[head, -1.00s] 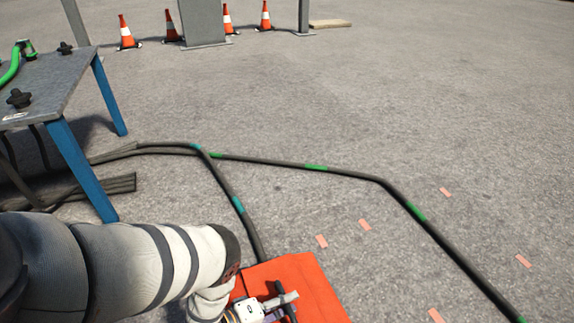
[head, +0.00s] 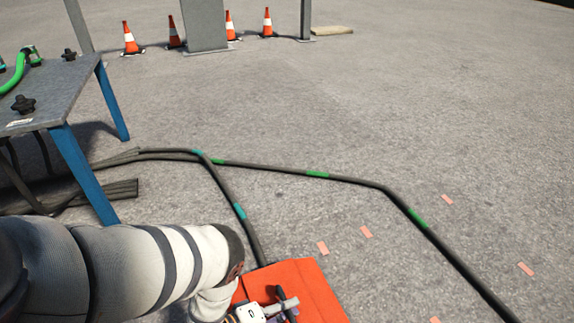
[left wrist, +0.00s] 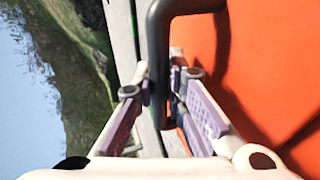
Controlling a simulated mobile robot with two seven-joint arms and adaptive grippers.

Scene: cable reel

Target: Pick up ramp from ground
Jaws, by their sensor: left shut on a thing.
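The orange ramp (head: 308,284) is at the bottom centre of the head view, cut off by the lower edge. It fills the right side of the left wrist view (left wrist: 268,60). A dark bar handle (left wrist: 158,45) stands out from its face. My left gripper (left wrist: 164,88) is shut on this handle, with a purple-padded finger on each side. In the head view my left gripper (head: 278,306) shows at the ramp, partly cut off. I cannot tell whether the ramp touches the ground. My right gripper is not in view.
Black cables (head: 345,180) with green and teal bands cross the ground, one running behind the ramp. A blue-legged table (head: 75,85) stands at the left. Traffic cones (head: 130,40) and a grey post (head: 205,25) are far back. Pink marks (head: 366,231) dot the open ground at right.

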